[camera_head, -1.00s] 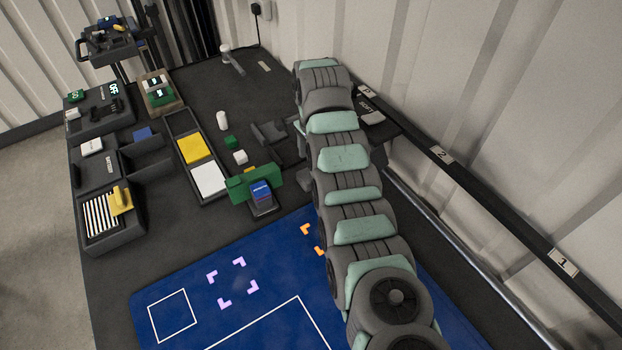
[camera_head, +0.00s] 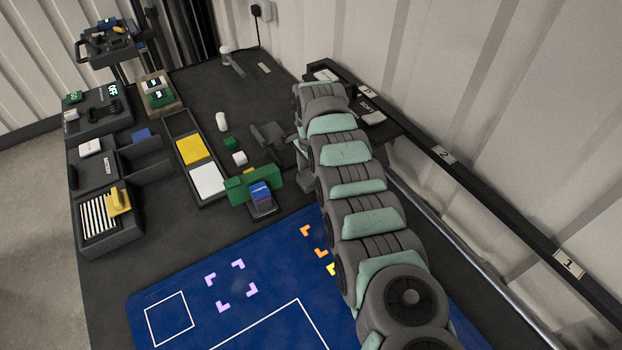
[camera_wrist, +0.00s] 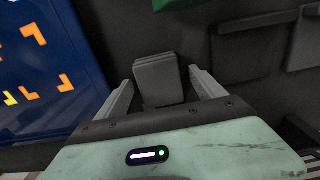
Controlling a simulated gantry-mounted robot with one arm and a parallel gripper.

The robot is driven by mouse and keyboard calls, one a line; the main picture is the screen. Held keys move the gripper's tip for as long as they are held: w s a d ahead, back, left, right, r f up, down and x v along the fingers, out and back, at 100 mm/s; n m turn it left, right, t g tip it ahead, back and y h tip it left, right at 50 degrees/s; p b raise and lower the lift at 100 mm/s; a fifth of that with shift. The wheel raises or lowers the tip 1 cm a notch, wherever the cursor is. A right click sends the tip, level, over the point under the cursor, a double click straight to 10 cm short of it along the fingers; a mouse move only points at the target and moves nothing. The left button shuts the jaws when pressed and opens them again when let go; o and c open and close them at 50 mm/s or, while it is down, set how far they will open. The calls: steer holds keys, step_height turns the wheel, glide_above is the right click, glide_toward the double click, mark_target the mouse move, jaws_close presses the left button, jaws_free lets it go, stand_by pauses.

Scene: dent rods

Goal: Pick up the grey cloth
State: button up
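A grey folded piece with layered edges, which looks like the grey cloth (camera_wrist: 158,76), shows in the wrist view over the dark table surface. My gripper (camera_wrist: 162,83) is open, with one finger on each side of the cloth and a gap visible beside it. Whether the cloth lies between the fingertips or still below them cannot be told. In the head view my arm hides most of this spot, so the gripper's fingers do not show clearly there.
A green fixture (camera_head: 277,178) with a blue-topped block (camera_head: 260,193) stands close by. Dark grey brackets (camera_head: 270,136) lie beyond it. The blue mat (camera_head: 200,318) is at the front. A wall rail (camera_head: 450,165) runs along the right.

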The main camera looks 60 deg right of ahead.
mark_target(311, 175)
steer(key=c, duration=1.5)
step_height(311, 175, up, 20)
steer(key=p, duration=0.2)
